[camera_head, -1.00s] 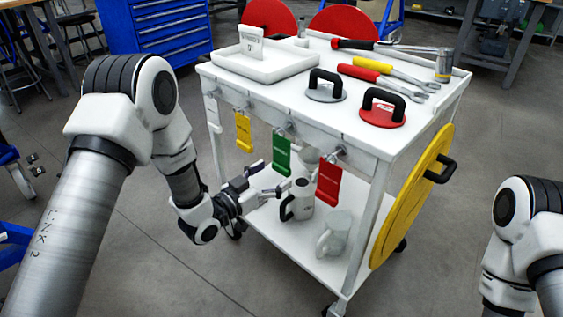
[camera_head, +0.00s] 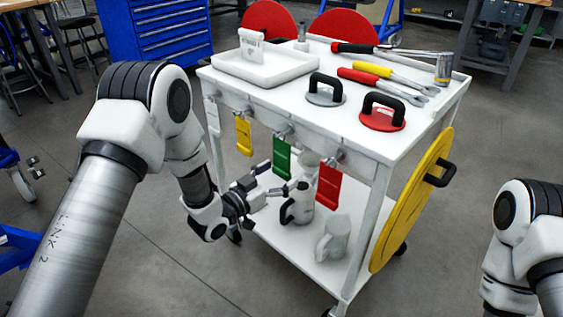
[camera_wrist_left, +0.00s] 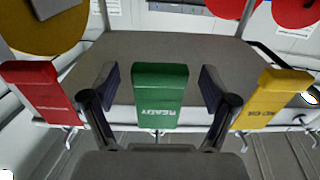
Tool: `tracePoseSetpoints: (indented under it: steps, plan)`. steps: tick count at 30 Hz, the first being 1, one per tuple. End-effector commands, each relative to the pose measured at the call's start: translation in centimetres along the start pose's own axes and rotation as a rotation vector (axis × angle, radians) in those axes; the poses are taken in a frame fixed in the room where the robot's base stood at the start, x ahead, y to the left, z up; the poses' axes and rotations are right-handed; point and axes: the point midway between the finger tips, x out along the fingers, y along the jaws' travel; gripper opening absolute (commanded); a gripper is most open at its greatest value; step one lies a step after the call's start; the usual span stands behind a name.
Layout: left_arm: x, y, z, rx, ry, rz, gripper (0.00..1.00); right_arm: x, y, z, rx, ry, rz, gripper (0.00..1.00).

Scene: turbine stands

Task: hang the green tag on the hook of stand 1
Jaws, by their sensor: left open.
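The green tag (camera_head: 282,157) hangs from a hook on the front edge of a white cart (camera_head: 370,238), between a yellow tag (camera_head: 243,136) and a red tag (camera_head: 328,185). My left gripper (camera_head: 284,179) is open at the lower part of the green tag. In the left wrist view the green tag (camera_wrist_left: 160,92), lettered "READY", sits between the spread fingers of my left gripper (camera_wrist_left: 160,84), with a gap on each side. Stand 1 and its hook cannot be made out. My right gripper is out of view; only part of that arm shows.
The cart top holds a white tray (camera_head: 233,73) with a small sign, suction lifters (camera_head: 383,113) and several tools. A yellow disc (camera_head: 412,205) is on the cart's right side.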

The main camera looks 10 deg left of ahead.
Motion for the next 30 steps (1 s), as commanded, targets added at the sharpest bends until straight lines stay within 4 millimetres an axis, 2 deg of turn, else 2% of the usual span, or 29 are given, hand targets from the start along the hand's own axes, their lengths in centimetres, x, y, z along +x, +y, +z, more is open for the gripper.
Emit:
tracePoseSetpoints:
  steps: [1,2,6,8,9,30]
  plan:
    - [0.0,0.0,0.0,0.000,0.000,0.000,0.85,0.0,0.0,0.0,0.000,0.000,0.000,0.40]
    - [0.0,0.0,0.0,0.000,0.000,0.000,0.78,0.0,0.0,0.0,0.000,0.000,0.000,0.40]
    - [0.0,0.0,0.0,0.000,0.000,0.000,0.29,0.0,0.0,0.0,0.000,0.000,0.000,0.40]
    - [0.0,0.0,0.0,0.000,0.000,0.000,0.07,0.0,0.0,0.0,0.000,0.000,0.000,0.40]
    - [0.0,0.0,0.0,0.000,0.000,0.000,0.00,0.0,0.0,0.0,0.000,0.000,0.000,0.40]
    - [-1.3,0.0,0.0,0.000,0.000,0.000,0.00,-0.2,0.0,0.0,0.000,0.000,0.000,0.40]
